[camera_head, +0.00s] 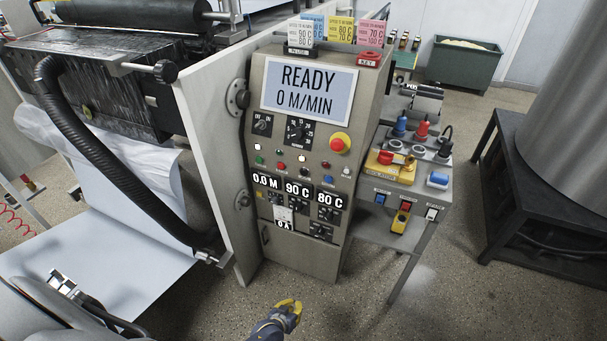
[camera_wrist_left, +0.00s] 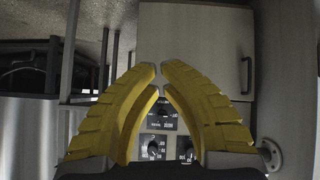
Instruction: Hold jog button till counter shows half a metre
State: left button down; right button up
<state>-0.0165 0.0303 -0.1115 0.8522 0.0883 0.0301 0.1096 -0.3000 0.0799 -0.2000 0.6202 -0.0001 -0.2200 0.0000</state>
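The control panel (camera_head: 300,240) stands mid-picture in the head view. Its length counter (camera_head: 267,181) reads 0.0 M, and the big screen (camera_head: 308,88) reads READY, 0 M/MIN. Small buttons and knobs sit between and below the readouts; their labels are too small to tell which is the jog button. My left gripper (camera_head: 288,306), with yellow fingers, is low in front of the panel, apart from it and empty. In the left wrist view its fingertips (camera_wrist_left: 159,68) almost meet, with knobs (camera_wrist_left: 160,118) showing between the fingers. My right gripper is not in view.
A red-topped yellow stop button (camera_head: 340,143) sits on the panel's right. A side table (camera_head: 425,180) with plugs and switches stands to the right. A white web (camera_head: 130,250) and a black hose (camera_head: 120,180) are at the left. Floor is clear below the panel.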

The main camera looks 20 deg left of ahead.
pick_arm(q)
jog(key=w+r+n+t, duration=0.3)
jog(key=w+r+t, duration=0.1)
jog(key=w+r, duration=0.65)
jog(key=n+t+y, duration=0.5)
jog(key=n+t, duration=0.1)
jog(key=n, duration=0.4)
send_near(304, 173)
notch_tip(304, 173, down, 5)
jog(key=s+a+r+n+t+y, duration=0.1)
jog(key=s+a+r+n+y, duration=0.2)
jog(key=r+n, duration=0.4)
jog(key=shift+a+r+n+t+y, duration=0.4)
jog(key=shift+a+n+y, duration=0.05)
jog(key=shift+n+y, duration=0.7)
jog(key=shift+w+d, duration=0.15)
jog(key=shift+w, duration=4.15)
